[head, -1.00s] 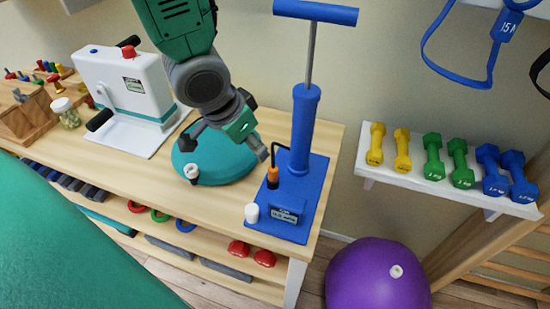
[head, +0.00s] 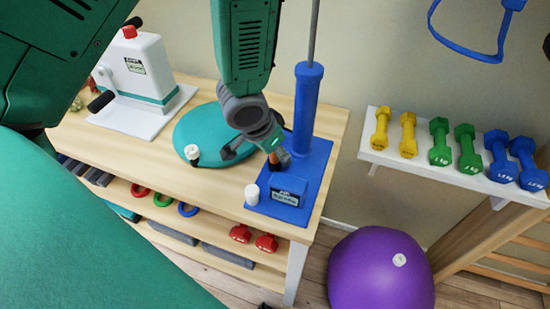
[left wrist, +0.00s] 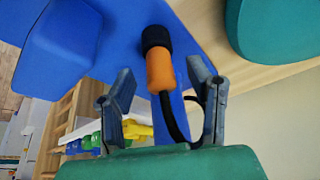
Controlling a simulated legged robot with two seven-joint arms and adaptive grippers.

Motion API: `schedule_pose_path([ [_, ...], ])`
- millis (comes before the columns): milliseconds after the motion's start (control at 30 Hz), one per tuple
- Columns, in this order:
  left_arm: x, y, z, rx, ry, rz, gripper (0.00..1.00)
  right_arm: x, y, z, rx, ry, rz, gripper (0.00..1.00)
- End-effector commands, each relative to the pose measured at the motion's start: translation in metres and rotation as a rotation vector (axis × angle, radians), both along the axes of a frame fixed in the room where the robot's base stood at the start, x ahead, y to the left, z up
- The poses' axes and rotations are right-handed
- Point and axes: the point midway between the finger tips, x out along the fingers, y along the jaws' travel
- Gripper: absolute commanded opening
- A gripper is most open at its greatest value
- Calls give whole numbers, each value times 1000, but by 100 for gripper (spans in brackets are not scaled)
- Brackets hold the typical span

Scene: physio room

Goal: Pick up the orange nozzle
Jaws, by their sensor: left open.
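The orange nozzle (left wrist: 160,72) has a black tip and a black hose. It shows in the left wrist view in front of my left gripper (left wrist: 161,92), between the lines of its two open fingers, apart from both. In the head view, my left gripper (head: 256,154) is over the blue pump's base (head: 318,155), and the nozzle (head: 274,158) is mostly hidden behind a finger. The blue pump (head: 305,105) stands upright on the wooden bench. My right gripper is in neither view.
A white cap (head: 252,194) stands at the base's front left corner. A teal disc (head: 200,135) lies left of the gripper, with a small white-and-black piece (head: 192,153) at its edge. A white machine (head: 140,75) stands further left. Dumbbells (head: 440,142) sit on a shelf at right.

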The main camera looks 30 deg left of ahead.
Motion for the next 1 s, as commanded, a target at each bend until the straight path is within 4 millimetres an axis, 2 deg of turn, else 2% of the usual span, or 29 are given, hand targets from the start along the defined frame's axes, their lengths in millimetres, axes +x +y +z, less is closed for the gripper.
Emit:
schedule_pose_path([
  [267, 1, 5, -5, -5, -1, 0, 46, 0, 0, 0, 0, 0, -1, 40],
  [367, 1, 6, -5, -7, 0, 0, 14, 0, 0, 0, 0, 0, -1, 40],
  [400, 1, 6, -5, -7, 0, 0, 0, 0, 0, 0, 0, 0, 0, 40],
  [767, 1, 5, -2, -1, 2, 4, 0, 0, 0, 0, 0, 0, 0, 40],
  [867, 2, 4, 11, -3, -2, 3, 0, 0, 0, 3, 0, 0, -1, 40],
  [1000, 2, 4, 40, -7, -6, 5, 0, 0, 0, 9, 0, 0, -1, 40],
])
